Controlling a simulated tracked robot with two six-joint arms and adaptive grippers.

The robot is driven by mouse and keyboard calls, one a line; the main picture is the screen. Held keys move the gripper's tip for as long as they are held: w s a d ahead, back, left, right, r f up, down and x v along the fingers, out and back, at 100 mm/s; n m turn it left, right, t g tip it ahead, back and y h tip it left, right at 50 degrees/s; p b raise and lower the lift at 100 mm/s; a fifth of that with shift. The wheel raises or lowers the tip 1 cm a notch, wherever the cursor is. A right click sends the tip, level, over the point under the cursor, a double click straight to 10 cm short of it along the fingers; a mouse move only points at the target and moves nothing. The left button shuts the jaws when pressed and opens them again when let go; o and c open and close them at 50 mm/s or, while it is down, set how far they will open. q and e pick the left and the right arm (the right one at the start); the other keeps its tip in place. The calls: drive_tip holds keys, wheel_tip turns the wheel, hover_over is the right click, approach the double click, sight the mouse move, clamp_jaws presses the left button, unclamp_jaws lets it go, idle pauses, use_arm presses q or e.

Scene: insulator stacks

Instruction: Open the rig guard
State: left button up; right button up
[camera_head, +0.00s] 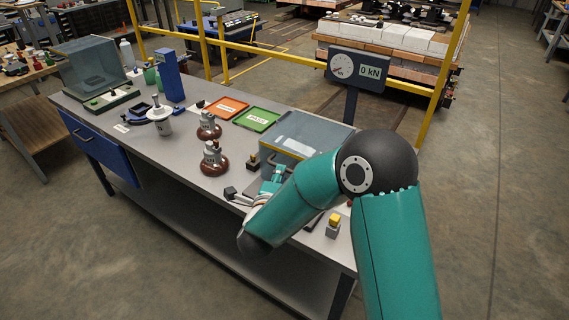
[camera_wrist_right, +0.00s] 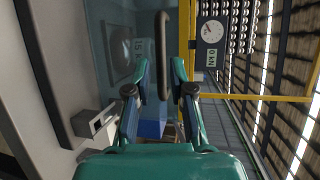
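The rig guard (camera_head: 301,134) is a clear bluish box with a yellow lower edge on the bench's right part; it appears closed. In the right wrist view its clear panel (camera_wrist_right: 100,30) fills the middle left. Its dark bar handle (camera_wrist_right: 162,55) runs between the fingers of my right gripper (camera_wrist_right: 160,72). The fingers stand apart with a gap on each side of the bar. In the head view my right gripper (camera_head: 277,174) is at the guard's front, partly hidden by my arm. My left gripper is not in view.
A gauge (camera_head: 357,69) reading 0 kN stands behind the guard. Brown insulators (camera_head: 214,160), an orange tray (camera_head: 227,107) and a green tray (camera_head: 257,119) lie left of it. A yellow-topped block (camera_head: 333,225) is near the bench's front right edge. Another clear-covered unit (camera_head: 95,68) is at far left.

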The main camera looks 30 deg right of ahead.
drive_tip(key=shift+p+x, duration=0.35)
drive_tip(key=shift+x, duration=1.85)
drive_tip(key=shift+a, duration=0.1)
clamp_jaws()
drive_tip(key=shift+f, duration=0.1)
